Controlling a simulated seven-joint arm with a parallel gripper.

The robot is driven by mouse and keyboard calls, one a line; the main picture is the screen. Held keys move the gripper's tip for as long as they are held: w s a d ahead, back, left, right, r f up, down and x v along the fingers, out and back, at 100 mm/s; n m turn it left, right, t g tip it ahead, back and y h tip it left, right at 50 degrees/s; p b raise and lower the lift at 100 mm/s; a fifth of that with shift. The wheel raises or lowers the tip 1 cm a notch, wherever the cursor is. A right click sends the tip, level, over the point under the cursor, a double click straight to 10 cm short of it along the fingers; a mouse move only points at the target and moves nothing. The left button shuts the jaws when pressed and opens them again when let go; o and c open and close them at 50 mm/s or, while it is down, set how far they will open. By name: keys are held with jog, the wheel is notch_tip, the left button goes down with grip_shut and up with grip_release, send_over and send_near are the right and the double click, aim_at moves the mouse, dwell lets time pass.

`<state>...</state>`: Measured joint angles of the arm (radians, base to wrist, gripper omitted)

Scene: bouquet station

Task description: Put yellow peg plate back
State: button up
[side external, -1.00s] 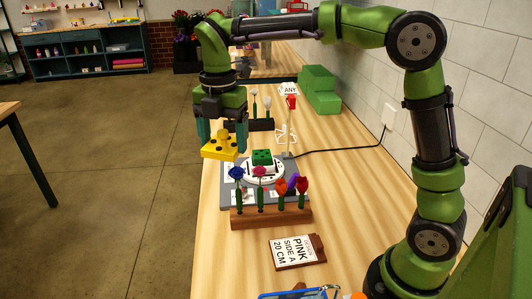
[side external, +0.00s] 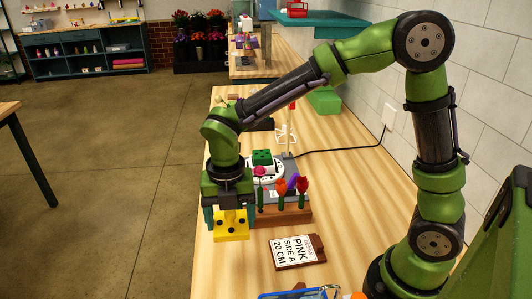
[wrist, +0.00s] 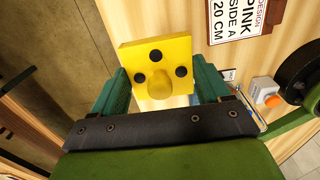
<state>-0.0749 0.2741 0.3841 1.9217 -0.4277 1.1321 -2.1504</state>
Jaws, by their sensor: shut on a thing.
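The yellow peg plate (side external: 232,227) is a square yellow block with dark round holes and a raised knob. My gripper (side external: 229,212) is shut on it and holds it near the table's left edge, in front of the flower rack. In the wrist view the plate (wrist: 157,60) sits between the two green fingers of my gripper (wrist: 158,90), its holed face toward the camera. Whether its underside touches the table cannot be told.
A brown rack (side external: 287,213) with several flowers stands just behind the plate. The table between is bare.

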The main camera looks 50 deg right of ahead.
aim_at(235, 263)
notch_tip(235, 263, down, 12)
jog(key=shift+r, duration=0.1)
dwell(0.4)
jog(key=o, duration=0.9)
jog(key=shift+c, duration=0.2)
notch_tip(235, 263, up, 12)
jog(key=s+d+r+m+t+y, duration=0.1)
jog(key=s+d+r+m+t, duration=0.2)
jog(key=m, duration=1.2)
jog(key=s+d+r+m+t+y, duration=0.1)
jog(key=s+d+r+m+t, duration=0.3)
jog(key=m, duration=1.2)
jog(key=s+d+r, duration=0.4)
jog(key=shift+d+r, duration=0.35)
jog(key=shift+r, duration=0.05)
